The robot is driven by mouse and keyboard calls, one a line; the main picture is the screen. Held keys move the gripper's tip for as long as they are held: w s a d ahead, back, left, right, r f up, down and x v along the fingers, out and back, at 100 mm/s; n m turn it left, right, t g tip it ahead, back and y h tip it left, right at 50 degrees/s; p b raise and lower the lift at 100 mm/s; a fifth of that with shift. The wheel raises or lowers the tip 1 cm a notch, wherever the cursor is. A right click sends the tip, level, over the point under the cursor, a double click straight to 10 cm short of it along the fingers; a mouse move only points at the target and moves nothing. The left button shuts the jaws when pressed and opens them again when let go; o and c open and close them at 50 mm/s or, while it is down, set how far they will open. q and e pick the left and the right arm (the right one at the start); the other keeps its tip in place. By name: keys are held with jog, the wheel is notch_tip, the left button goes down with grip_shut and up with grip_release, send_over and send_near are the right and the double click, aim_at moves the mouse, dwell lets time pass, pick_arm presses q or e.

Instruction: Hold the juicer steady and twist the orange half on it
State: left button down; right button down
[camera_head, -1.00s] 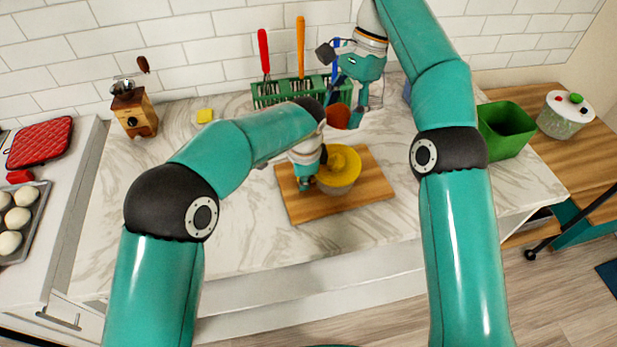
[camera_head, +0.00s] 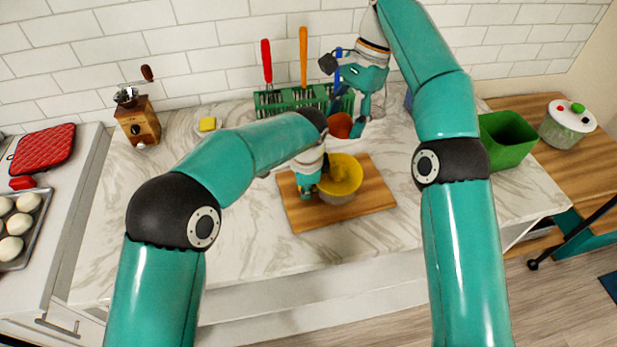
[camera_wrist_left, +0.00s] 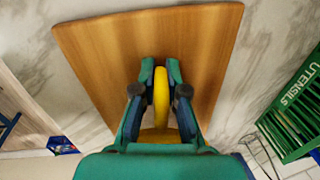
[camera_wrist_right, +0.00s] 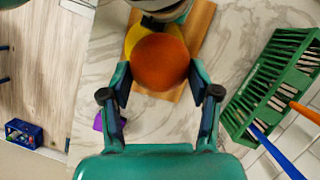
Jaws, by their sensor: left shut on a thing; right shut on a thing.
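The juicer (camera_head: 342,178), a yellow top on a pale bowl, stands on a wooden board (camera_head: 375,198). My left gripper (camera_head: 306,190) is at its left side. In the left wrist view, its fingers (camera_wrist_left: 160,75) are shut on a thin yellow part of the juicer (camera_wrist_left: 161,100). The orange half (camera_head: 341,125) is in my right gripper (camera_head: 352,118), behind the juicer in the head view and apart from it. In the right wrist view, the fingers (camera_wrist_right: 160,80) flank the orange half (camera_wrist_right: 160,62), which partly covers the yellow juicer top (camera_wrist_right: 133,38).
A green utensil rack (camera_head: 290,100) with red, orange and blue handles stands against the tiled wall. A wooden grinder (camera_head: 139,122) and a yellow sponge (camera_head: 207,124) are left of it. A green bin (camera_head: 507,140) stands right. The counter's front is clear.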

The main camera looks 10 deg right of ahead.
pick_arm(q)
jog(key=shift+f, duration=0.15)
jog(key=c, duration=1.1)
grip_release()
jog(key=shift+c, duration=0.2)
